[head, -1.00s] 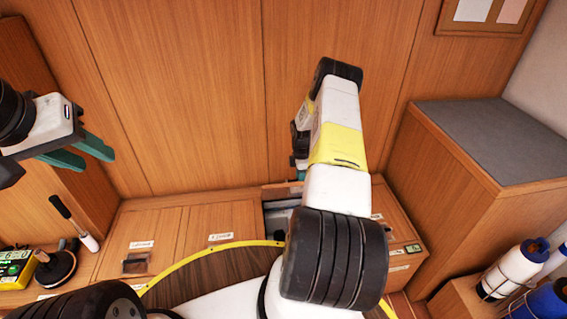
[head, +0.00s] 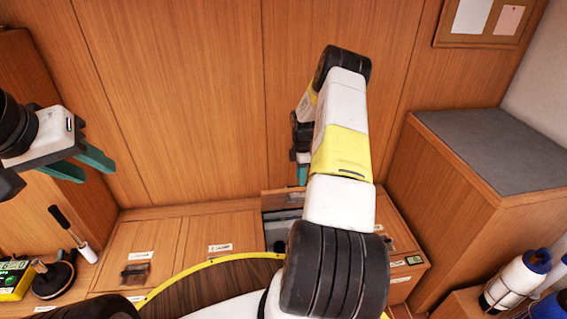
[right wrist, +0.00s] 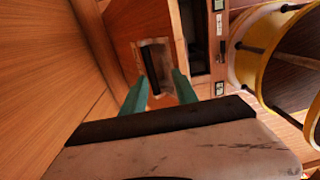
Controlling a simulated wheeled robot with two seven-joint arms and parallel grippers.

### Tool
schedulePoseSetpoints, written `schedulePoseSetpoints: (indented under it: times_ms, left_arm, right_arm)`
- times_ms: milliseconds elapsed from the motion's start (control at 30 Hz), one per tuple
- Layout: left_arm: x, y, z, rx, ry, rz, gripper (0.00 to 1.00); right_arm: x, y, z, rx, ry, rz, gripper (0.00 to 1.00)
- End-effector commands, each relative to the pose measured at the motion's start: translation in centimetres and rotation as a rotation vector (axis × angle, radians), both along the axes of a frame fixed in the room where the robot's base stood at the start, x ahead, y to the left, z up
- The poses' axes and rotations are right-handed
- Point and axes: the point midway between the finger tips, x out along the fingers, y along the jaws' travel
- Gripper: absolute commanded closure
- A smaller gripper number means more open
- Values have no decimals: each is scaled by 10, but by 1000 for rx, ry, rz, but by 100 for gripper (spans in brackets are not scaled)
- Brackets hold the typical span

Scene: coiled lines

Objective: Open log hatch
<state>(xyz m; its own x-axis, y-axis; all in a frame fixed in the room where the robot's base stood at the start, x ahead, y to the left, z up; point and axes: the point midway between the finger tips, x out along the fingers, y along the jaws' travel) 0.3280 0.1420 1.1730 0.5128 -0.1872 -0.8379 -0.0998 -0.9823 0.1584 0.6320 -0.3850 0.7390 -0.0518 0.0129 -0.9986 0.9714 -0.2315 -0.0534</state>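Several wooden hatches with small labels, too small to read, are set in the bench. One hatch lid (head: 278,199) stands raised at the back, with a dark opening (head: 281,228) in front of it. I cannot tell from its label whether it is the log hatch. My right gripper (head: 302,172) is beside this lid, mostly hidden behind my own arm. In the right wrist view its green fingers (right wrist: 157,92) are apart and empty, facing a lid with a recessed dark handle (right wrist: 151,70). My left gripper (head: 82,164) is open and empty, high at the left.
A closed hatch with a dark handle (head: 135,275) is at left. A wooden cabinet with a grey top (head: 490,147) stands right, near strapped bottles (head: 517,280). A wood-panelled wall (head: 190,100) rises behind.

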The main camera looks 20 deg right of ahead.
Motion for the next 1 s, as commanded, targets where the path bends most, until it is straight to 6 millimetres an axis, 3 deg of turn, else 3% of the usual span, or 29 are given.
schedulePoseSetpoints:
  times_ms: [1000]
  left_arm:
    - [0, 0, 0, 0, 0, 0, 64]
  right_arm:
    - [49, -12, 46, -1, -1, 1, 64]
